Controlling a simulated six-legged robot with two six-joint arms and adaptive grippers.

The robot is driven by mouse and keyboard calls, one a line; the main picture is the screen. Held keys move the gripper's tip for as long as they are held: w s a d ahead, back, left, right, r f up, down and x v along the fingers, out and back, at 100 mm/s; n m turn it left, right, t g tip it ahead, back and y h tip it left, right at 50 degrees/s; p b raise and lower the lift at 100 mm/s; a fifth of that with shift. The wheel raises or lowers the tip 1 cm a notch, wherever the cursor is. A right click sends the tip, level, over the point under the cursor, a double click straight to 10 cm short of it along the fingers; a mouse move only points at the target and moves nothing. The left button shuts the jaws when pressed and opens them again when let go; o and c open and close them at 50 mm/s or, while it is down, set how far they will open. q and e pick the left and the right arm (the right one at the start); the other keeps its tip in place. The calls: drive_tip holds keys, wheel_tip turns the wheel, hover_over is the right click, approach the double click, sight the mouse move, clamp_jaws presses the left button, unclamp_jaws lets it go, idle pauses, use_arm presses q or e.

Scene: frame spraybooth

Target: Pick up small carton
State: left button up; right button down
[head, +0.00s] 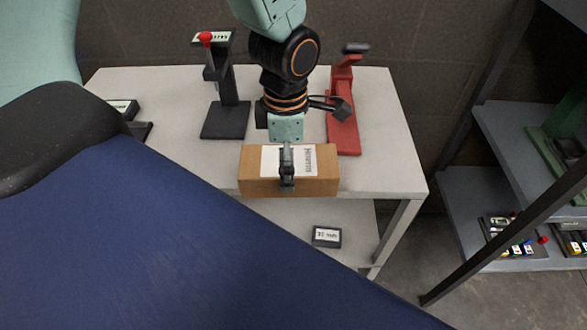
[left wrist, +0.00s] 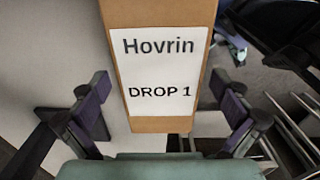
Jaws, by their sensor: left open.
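The small carton (head: 320,172) is a brown box with a white label on top. It lies at the front edge of the light grey table in the head view. My left gripper (head: 287,168) is over the middle of the carton, pointing down at it. In the left wrist view the carton (left wrist: 160,20) shows its label, reading "Hovrin" and "DROP 1". The left gripper's fingers (left wrist: 162,105) are spread apart, one on each side of the carton's near end. Whether they touch it I cannot tell. My right gripper is not in view.
The table (head: 385,165) also holds a black stand with a red knob (head: 228,110) and a red stand (head: 343,115) behind the carton. A small dark labelled box (head: 326,236) lies on the lower shelf. Dark shelving (head: 480,220) stands at the right.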

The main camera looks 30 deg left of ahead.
use_arm(q)
drive_tip(key=shift+f, duration=0.85)
drive_tip(key=shift+a+f, duration=0.1)
drive_tip(key=shift+f, duration=0.2)
drive_tip(key=shift+s+a+f, duration=0.1)
drive_tip(key=shift+s+a, duration=0.15)
drive_tip(key=shift+s, duration=0.1)
drive_tip(key=shift+w+d, duration=0.1)
drive_tip(key=shift+d, duration=0.1)
drive_tip(key=shift+c, duration=0.3)
drive_tip(key=shift+w+d, duration=0.15)
drive_tip(key=shift+w, duration=0.1)
drive_tip(key=c, duration=0.3)
drive_tip(key=shift+s+a, duration=0.25)
drive_tip(key=c, duration=0.4)
drive_tip(key=shift+c, duration=1.1)
drive_tip(key=shift+w+d, duration=0.2)
drive_tip(key=shift+w, duration=0.05)
drive_tip(key=c, duration=0.4)
drive_tip(key=shift+c, duration=0.7)
drive_tip(key=shift+s+a, duration=0.15)
drive_tip(key=shift+a, duration=0.05)
